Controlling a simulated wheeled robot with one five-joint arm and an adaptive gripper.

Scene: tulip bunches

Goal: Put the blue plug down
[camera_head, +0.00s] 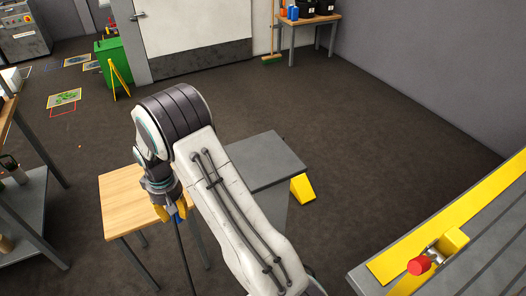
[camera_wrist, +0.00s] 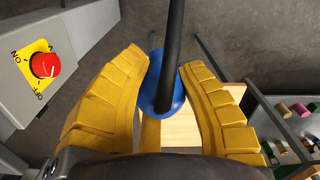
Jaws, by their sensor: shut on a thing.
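My gripper (camera_head: 172,212) is shut on the blue plug (camera_wrist: 158,98), its yellow fingers on both sides of it. In the head view only a small bit of blue (camera_head: 181,206) shows between the fingers. A black cable (camera_wrist: 175,30) runs from the plug and hangs down beside the wooden table (camera_head: 122,197) in the head view. My gripper is near the table's right side, seemingly above it. The wooden top also shows behind the plug in the wrist view (camera_wrist: 195,130). The plug's far side is hidden.
A grey surface (camera_head: 262,160) with a yellow wedge (camera_head: 302,188) lies right of the wooden table. A red switch (camera_wrist: 45,65) on a grey box shows in the wrist view. Shelves (camera_head: 25,195) stand at left. Open floor lies behind.

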